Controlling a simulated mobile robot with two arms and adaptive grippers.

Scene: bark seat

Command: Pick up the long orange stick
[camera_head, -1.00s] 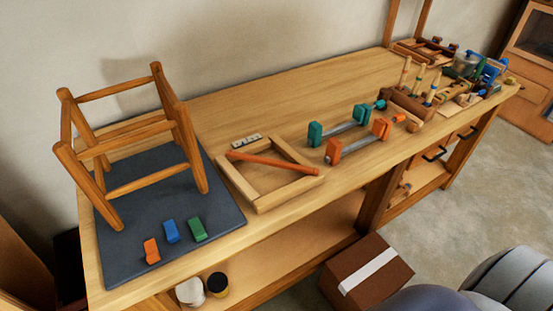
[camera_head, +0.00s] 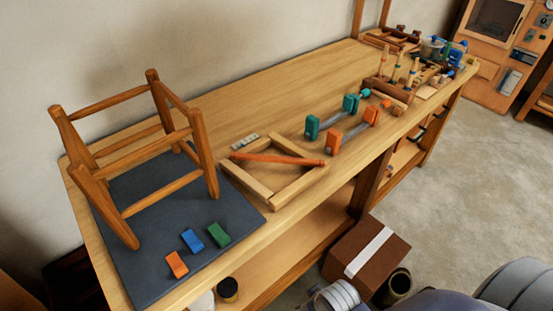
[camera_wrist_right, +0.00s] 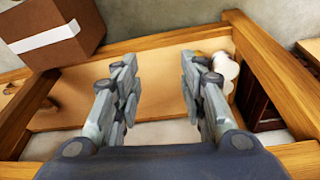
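The long orange stick (camera_head: 278,159) lies across a light wooden frame (camera_head: 262,194) on the workbench (camera_head: 290,88), near the middle of the head view. My right gripper (camera_wrist_right: 158,100) shows in the right wrist view with its two fingers spread wide apart. Nothing is between the fingers; the bench's lower shelf (camera_wrist_right: 155,62) is behind them. The stick is not in the right wrist view. My left gripper is in neither view.
A stool frame (camera_head: 140,150) stands on a dark mat (camera_head: 155,235) with orange, blue and green blocks. Teal and orange clamps (camera_head: 345,127) lie right of the wooden frame. A cardboard box (camera_head: 366,254) stands on the floor before the bench.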

